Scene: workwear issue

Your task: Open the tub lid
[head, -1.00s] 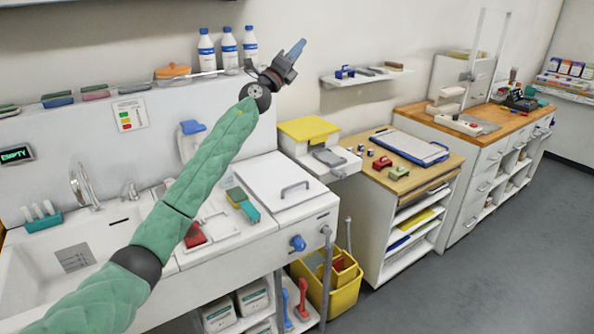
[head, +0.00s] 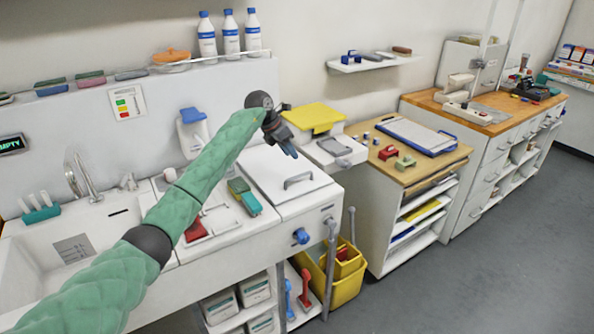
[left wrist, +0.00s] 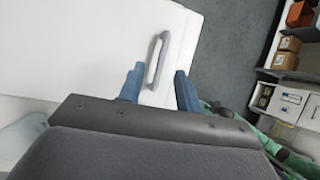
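The tub lid (head: 268,172) is a flat white panel, lying shut on the white unit right of the sink. Its grey bar handle (head: 299,181) stands up near the right side. In the left wrist view the lid (left wrist: 95,45) fills the upper left and the handle (left wrist: 158,60) shows ahead. My left gripper (head: 288,152) hangs above the lid's far part, pointing down. In the wrist view its two blue fingers are apart, the gap (left wrist: 160,84) lined up with the handle, with nothing held. I cannot see it touching the handle. My right gripper is out of view.
A yellow-lidded box (head: 314,116) stands close right of my left gripper. Green and teal brushes (head: 245,196) lie left of the lid. A blue knob (head: 301,236) is on the unit's front. Bottles (head: 230,36) stand on the ledge behind.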

